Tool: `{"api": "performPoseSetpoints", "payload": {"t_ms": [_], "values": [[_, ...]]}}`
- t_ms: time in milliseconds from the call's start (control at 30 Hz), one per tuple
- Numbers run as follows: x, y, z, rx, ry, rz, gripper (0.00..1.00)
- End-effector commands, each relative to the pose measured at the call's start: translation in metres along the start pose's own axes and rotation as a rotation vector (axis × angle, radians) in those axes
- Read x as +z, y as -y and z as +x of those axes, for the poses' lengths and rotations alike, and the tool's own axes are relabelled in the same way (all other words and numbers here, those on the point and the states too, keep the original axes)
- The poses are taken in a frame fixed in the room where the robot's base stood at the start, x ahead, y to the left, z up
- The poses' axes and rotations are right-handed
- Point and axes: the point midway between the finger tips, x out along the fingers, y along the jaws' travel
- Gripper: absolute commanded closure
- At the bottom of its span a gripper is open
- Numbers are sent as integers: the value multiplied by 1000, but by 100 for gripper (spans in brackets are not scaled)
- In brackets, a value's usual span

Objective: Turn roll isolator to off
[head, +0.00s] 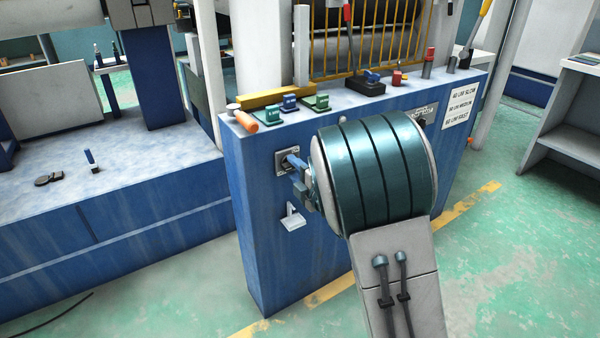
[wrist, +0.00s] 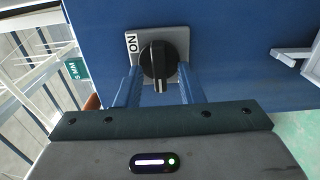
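The roll isolator (wrist: 158,62) is a black rotary knob on a grey square plate (wrist: 181,37), with an "ON" label (wrist: 132,43) at the plate's left in the wrist view. In the head view its plate (head: 281,165) is on the left part of the blue cabinet's front face, with the knob mostly hidden by my gripper. My gripper (wrist: 158,76) is open, with one finger on each side of the knob. Gaps show between the fingers and the knob. In the head view my gripper (head: 296,163) is close in front of the plate.
The blue cabinet (head: 257,220) has small coloured blocks (head: 290,103), levers and a yellow bar on top. A white bracket (head: 292,219) sticks out below the isolator; it also shows in the wrist view (wrist: 290,55). A speed label sign (head: 461,104) is farther right. Green floor is open at right.

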Motion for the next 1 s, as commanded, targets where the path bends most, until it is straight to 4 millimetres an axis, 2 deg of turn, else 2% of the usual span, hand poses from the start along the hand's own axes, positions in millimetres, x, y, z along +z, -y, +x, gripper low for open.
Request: {"api": "performPoseSetpoints", "payload": {"t_ms": [133, 267, 633, 800, 1000], "values": [[1, -1, -9, 0, 1, 0, 65], [1, -2, -30, 0, 3, 3, 65], [2, -1, -113, -1, 7, 2, 65], [2, 1, -131, 1, 5, 0, 65], [2, 0, -138, -1, 3, 0, 65]]}}
